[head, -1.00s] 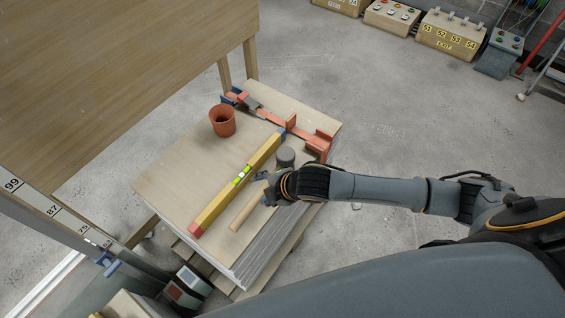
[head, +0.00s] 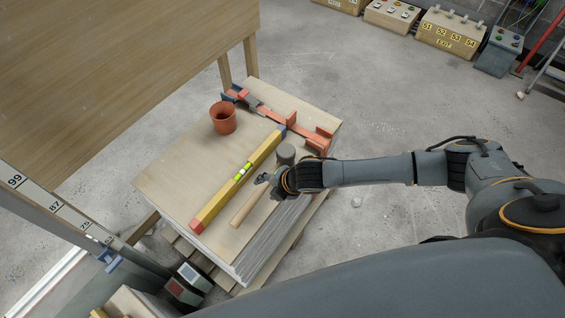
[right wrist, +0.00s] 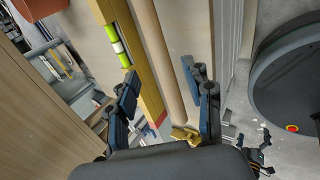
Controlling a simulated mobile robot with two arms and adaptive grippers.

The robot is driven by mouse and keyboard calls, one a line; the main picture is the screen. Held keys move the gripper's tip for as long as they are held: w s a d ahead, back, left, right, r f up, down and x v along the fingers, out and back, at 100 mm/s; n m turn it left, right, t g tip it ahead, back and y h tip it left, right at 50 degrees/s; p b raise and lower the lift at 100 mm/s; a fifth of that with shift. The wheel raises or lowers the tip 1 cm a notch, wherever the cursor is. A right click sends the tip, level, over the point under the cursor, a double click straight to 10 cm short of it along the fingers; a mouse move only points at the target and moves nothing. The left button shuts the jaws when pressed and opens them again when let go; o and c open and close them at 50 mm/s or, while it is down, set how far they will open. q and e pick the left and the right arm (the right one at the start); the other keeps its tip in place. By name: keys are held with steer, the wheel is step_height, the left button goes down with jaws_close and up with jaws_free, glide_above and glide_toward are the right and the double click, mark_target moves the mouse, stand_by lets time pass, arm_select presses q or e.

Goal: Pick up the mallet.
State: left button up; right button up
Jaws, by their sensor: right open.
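The mallet lies on the stack of boards, its dark grey head (head: 286,154) toward the back and its pale wooden handle (head: 247,207) toward the front left. My right gripper (head: 266,181) is open over the handle, close to the head, and hides part of the mallet. In the right wrist view the handle (right wrist: 162,50) runs between the two spread fingers (right wrist: 163,82), with nothing gripped. I cannot tell the exact height of the fingers above it. My left gripper is not in view.
A yellow spirit level (head: 215,204) lies just left of the mallet. An orange cup (head: 223,118) and an orange clamp (head: 290,127) sit farther back on the boards (head: 165,181). A wooden table (head: 110,70) stands at the left. Switch boxes (head: 450,35) line the back.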

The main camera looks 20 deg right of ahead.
mark_target(263, 189)
steer(key=x, duration=0.5)
steer(key=shift+d, duration=0.15)
steer(key=shift+c, duration=0.2)
jaws_close()
